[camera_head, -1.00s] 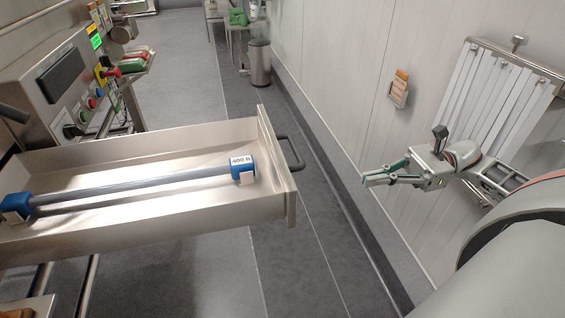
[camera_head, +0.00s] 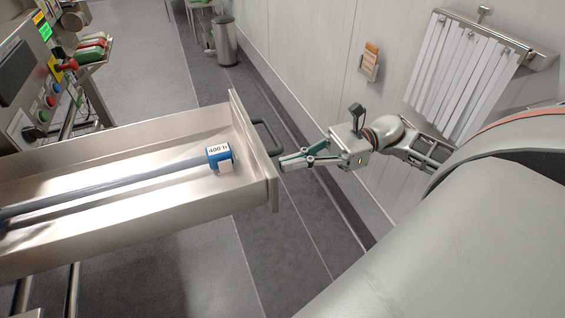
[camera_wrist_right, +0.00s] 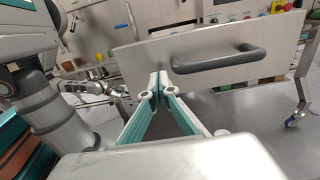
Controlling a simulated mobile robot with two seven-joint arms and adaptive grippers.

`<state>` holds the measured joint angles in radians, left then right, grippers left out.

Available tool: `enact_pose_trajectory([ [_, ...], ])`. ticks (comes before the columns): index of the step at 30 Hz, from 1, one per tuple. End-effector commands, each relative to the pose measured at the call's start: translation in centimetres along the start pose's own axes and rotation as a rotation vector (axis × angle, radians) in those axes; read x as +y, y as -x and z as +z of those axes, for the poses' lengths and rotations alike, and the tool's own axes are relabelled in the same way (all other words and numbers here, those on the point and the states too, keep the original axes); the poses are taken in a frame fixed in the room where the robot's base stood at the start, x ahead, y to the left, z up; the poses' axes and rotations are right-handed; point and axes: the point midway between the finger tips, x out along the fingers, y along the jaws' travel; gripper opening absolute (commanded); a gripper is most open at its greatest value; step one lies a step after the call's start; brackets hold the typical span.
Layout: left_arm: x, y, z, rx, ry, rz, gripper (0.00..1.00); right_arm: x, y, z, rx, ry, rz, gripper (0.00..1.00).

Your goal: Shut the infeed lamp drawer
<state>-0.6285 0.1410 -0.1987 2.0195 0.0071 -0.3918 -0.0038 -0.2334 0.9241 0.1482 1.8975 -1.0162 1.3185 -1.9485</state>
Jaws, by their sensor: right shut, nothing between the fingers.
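The infeed lamp drawer (camera_head: 120,236) stands open in the head view, a long steel tray reaching in from the left. A lamp tube with a blue end cap (camera_head: 219,155) marked "400 h" lies in it. Its front panel carries a dark bar handle (camera_head: 268,137). My right gripper (camera_head: 283,161) is shut and empty, close to the outer side of the front panel, just below the handle in the picture. In the right wrist view, the shut fingertips (camera_wrist_right: 159,76) point at the drawer front, left of the handle (camera_wrist_right: 220,60). Whether they touch the panel I cannot tell.
A control panel (camera_head: 30,90) with coloured buttons stands at the upper left. A grey bin (camera_head: 225,42) stands by the wall at the back. A card holder (camera_head: 369,62) and white strips (camera_head: 465,78) hang on the right wall. The floor beyond the drawer is clear.

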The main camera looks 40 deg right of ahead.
Motion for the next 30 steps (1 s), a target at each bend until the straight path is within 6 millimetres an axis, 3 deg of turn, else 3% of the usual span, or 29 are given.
enact_pose_trajectory([
  [6,0.0,0.2,-0.3,0.003,0.004,0.001,0.48,0.0,-2.1,0.1,0.0,0.002,0.001,0.0],
  [23,0.3,0.2,0.1,-0.003,0.006,0.005,0.48,0.0,-2.9,-0.1,0.0,0.001,0.001,0.0],
  [30,0.4,0.0,0.9,-0.013,0.002,0.006,0.48,0.0,-6.3,-0.1,-0.002,0.002,0.004,0.0],
])
